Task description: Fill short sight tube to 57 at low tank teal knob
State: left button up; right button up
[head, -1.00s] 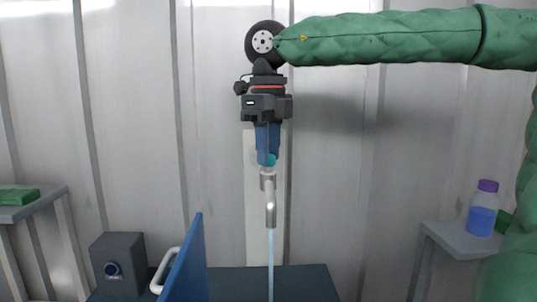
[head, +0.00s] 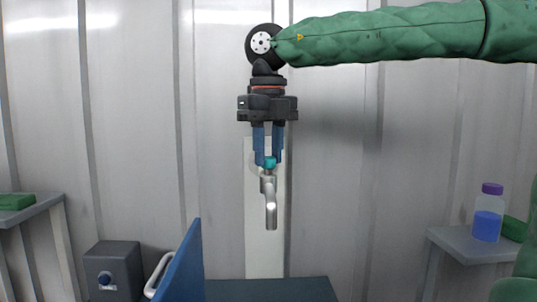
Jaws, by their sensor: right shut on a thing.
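The teal knob (head: 270,162) sits on top of a silver tap (head: 270,205) in front of a pale upright panel (head: 264,258). My right gripper (head: 268,158) points down with its two blue fingers on either side of the knob, shut on it. No water stream shows below the spout. I cannot make out a sight tube or its scale in this view. My left gripper is out of view.
A bottle of blue liquid (head: 488,225) stands on the right side table (head: 465,245). A green item (head: 16,201) lies on the left table.

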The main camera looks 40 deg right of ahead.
aim_at(268, 157)
jog(key=shift+r, duration=0.1)
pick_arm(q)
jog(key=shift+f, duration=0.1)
pick_arm(e)
jog(key=o, duration=1)
notch_tip(268, 157, up, 6)
jog(key=shift+r+b, duration=0.25)
jog(key=shift+b, duration=0.3)
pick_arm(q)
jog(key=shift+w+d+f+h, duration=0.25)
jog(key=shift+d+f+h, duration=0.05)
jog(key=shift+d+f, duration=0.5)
pick_arm(e)
jog(key=shift+r, duration=0.6)
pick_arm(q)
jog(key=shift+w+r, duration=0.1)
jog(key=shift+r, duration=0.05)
